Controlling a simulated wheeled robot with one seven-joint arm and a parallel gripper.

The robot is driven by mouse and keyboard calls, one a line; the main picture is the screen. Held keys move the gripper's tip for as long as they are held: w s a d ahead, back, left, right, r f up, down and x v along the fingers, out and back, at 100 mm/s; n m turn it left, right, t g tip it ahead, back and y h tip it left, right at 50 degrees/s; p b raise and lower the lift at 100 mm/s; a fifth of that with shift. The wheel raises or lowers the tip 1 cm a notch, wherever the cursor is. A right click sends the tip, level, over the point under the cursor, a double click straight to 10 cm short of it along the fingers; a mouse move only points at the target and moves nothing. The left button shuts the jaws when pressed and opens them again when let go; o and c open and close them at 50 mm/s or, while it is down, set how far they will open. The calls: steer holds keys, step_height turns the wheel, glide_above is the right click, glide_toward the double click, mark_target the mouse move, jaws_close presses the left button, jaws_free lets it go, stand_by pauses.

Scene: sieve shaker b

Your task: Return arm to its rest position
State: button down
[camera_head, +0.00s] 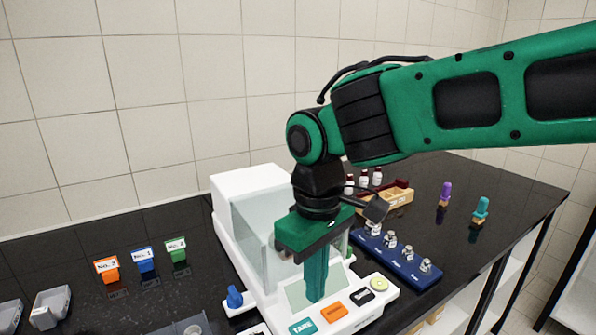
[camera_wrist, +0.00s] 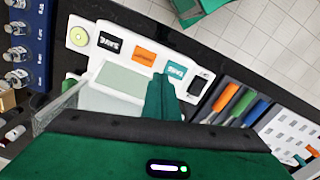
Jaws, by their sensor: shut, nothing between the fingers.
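My green arm reaches in from the right in the head view. My gripper (camera_head: 314,297) points down in front of the white balance (camera_head: 240,185), above its display and button panel. In the wrist view the fingers of my gripper (camera_wrist: 161,82) are together, with nothing between them, over the panel near the teal button (camera_wrist: 175,71). Whether the fingertips touch the panel cannot be told. The gripper hides part of the glass chamber and the display.
A blue weight block (camera_head: 405,262) stands right of the balance, with a wooden tray (camera_head: 398,197) behind it. Numbered clips in orange (camera_head: 107,270), blue and green stand at left. Purple (camera_head: 444,193) and teal (camera_head: 481,210) items stand at the right. Bare black counter lies between.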

steer(key=w+d+f+m, duration=0.15)
steer(key=d+m, duration=0.65)
steer(key=d, duration=1.5)
steer(key=s+d+f+m, duration=0.2)
steer(key=s+d+m, duration=0.2)
steer(key=s+d, duration=0.2)
steer(key=s+d+f+m, duration=0.3)
steer(key=s+d, duration=0.4)
steer(key=d, duration=0.2)
steer(key=shift+s+d+f+m, duration=0.15)
steer(key=shift+m, duration=0.25)
